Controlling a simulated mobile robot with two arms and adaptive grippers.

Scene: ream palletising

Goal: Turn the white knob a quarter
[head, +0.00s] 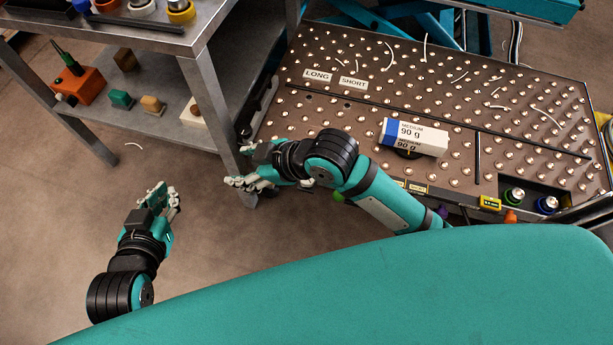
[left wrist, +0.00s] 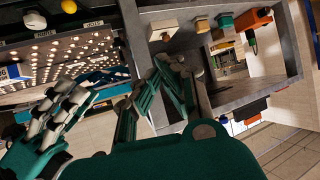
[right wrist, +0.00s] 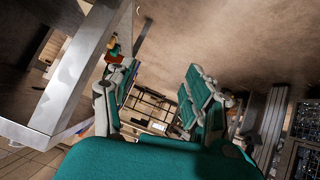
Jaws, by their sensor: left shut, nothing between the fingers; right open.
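A cream-white round knob (left wrist: 35,20) shows at the top left of the left wrist view, by the labelled edge of the ball-topped table. I cannot make out which way it is turned. In the head view I do not see it, and my right arm covers part of that edge. My left gripper (head: 165,195) is shut and empty, low over the floor, apart from the table; its fingers (left wrist: 165,68) also show close together in the left wrist view. My right gripper (head: 250,182) is open and empty beside the table's near left corner; its fingers (right wrist: 155,80) stand apart.
The ball-topped table (head: 300,115) carries a white-and-blue ream (head: 420,138). A grey shelf unit (head: 205,85) stands left, holding coloured blocks.

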